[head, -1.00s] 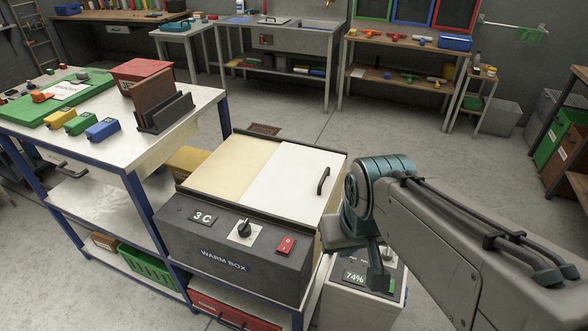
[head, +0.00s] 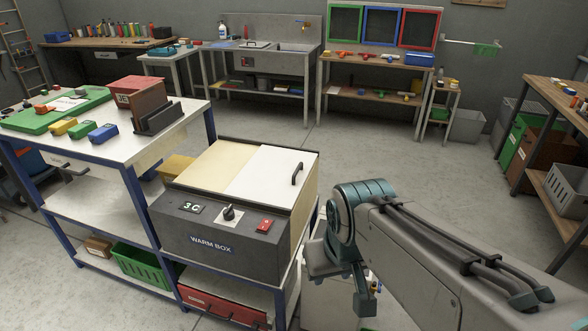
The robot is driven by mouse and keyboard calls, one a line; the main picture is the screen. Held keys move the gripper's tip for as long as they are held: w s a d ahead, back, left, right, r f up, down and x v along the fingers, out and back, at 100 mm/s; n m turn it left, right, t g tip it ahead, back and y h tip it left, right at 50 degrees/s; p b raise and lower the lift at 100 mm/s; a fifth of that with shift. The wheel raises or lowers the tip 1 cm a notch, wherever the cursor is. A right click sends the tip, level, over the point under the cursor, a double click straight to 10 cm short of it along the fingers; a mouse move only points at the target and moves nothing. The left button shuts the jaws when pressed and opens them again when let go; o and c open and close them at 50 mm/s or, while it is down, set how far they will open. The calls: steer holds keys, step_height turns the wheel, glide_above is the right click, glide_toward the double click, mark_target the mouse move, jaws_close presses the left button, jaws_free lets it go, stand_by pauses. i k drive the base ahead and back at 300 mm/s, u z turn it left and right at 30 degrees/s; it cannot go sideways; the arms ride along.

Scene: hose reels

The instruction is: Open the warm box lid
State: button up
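The warm box (head: 210,245) is a dark grey box in the middle of the head view, with its name on the front. Its top is a flat cream panel (head: 225,165) on the left and a white lid panel (head: 265,178) on the right. The white panel lies flat and shut, with a black upright handle (head: 297,173) near its right edge. My arm comes in from the lower right and its teal joint is right of the box, apart from the handle in the picture. I cannot make out my gripper's fingers.
A red drawer (head: 222,308) is below. Open floor (head: 400,150) lies behind my arm.

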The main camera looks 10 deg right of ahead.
mark_target(277, 175)
steer(key=u, duration=0.3)
steer(key=i, duration=1.05)
steer(key=z, duration=0.7)
